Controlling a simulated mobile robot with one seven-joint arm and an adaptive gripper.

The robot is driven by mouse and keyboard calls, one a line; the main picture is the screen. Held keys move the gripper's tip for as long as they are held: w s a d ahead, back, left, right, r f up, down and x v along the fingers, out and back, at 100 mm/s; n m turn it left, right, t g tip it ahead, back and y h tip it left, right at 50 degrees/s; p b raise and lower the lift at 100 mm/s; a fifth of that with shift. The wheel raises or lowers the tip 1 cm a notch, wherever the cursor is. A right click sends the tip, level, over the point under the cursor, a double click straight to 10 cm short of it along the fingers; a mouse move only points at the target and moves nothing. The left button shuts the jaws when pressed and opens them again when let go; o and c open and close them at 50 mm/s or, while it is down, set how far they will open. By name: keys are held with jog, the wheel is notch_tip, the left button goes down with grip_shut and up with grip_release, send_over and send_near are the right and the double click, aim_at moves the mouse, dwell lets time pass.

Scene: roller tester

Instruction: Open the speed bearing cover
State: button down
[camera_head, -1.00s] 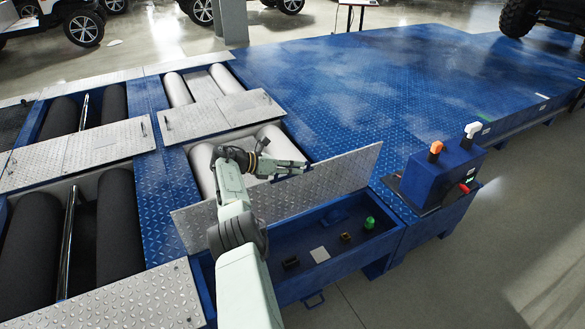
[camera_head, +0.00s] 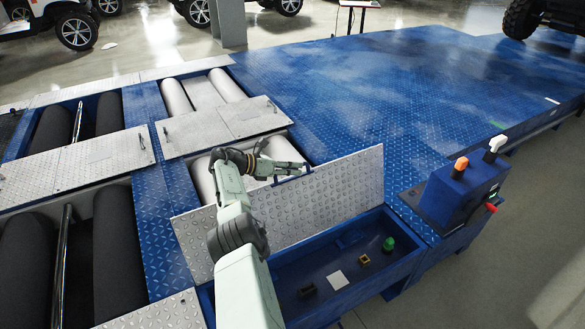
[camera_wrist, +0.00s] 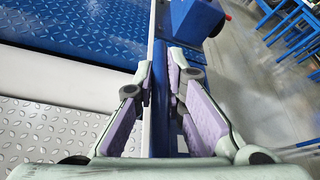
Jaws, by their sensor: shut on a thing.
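The speed bearing cover (camera_head: 330,195) is a grey diamond-plate panel. In the head view it stands raised along the back of an open blue compartment (camera_head: 395,268), its patterned face in view.
Inside the compartment are a green part (camera_head: 388,244), a small yellowish part (camera_head: 364,260), a white plate (camera_head: 337,281) and a dark block (camera_head: 307,290). A blue control box (camera_head: 462,190) with knobs stands right. Rollers (camera_head: 203,178) lie behind the cover.

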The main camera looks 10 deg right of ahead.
jog(key=c, duration=1.9)
grip_release()
jog(key=shift+s, duration=0.15)
jog(key=shift+r, duration=0.1)
jog(key=v, duration=1.2)
